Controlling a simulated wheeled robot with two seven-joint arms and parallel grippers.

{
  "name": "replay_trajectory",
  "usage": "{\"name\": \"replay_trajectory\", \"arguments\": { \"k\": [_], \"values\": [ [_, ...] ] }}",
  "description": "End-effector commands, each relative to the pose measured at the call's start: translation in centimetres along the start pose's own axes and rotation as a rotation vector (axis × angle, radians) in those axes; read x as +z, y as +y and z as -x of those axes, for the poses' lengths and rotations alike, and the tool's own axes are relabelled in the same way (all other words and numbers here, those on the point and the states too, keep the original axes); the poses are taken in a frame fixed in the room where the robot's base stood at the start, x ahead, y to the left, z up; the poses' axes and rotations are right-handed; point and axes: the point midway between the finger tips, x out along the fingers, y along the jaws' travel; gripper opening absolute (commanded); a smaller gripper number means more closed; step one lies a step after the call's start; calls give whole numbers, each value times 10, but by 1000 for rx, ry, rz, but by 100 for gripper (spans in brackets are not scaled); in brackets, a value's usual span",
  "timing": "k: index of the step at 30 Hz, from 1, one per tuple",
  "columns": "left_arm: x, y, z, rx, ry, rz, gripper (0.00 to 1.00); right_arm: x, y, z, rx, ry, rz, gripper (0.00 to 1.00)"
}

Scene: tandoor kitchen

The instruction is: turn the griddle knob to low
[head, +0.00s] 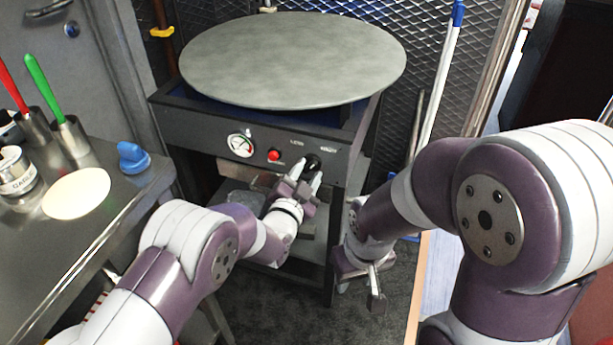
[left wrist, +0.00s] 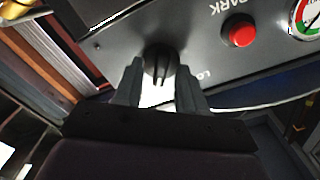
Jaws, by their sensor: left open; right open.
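The griddle (head: 295,58) is a large round grey plate on a dark stand, with a control panel on its front. The black griddle knob (head: 313,161) is at the right part of the panel and also shows in the left wrist view (left wrist: 159,64). My left gripper (head: 303,177) is at the knob. In the left wrist view my left gripper (left wrist: 157,82) is open, with one finger on each side of the knob; I cannot tell whether they touch it. My right gripper (head: 360,285) is open and empty, low in front of the stand's right side.
The panel has a red button (head: 274,155) and a round gauge (head: 241,144) left of the knob. A metal counter (head: 120,200) at the left carries a blue-handled item (head: 132,157), a white disc (head: 77,193) and brushes in cups. A pale pole (head: 440,80) stands behind right.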

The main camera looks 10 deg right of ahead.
Motion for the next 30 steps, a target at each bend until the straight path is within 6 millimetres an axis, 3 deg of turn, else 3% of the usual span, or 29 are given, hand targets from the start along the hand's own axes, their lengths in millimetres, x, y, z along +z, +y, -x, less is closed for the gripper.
{"name": "replay_trajectory", "arguments": {
  "k": [8,11,12,13,23,30],
  "values": [
    [0,0,-4,0,0,0,40,0,0,0,0,0,0,43],
    [0,0,-3,0,0,1,14,0,0,0,0,0,0,43],
    [0,0,-3,0,0,1,1,0,0,0,0,0,0,43],
    [0,0,-3,0,0,1,0,0,0,0,0,0,0,43],
    [0,0,-3,0,0,26,0,0,0,-1,0,0,0,43],
    [1,0,-3,0,-1,152,0,0,0,-5,0,0,0,43]
  ]
}}
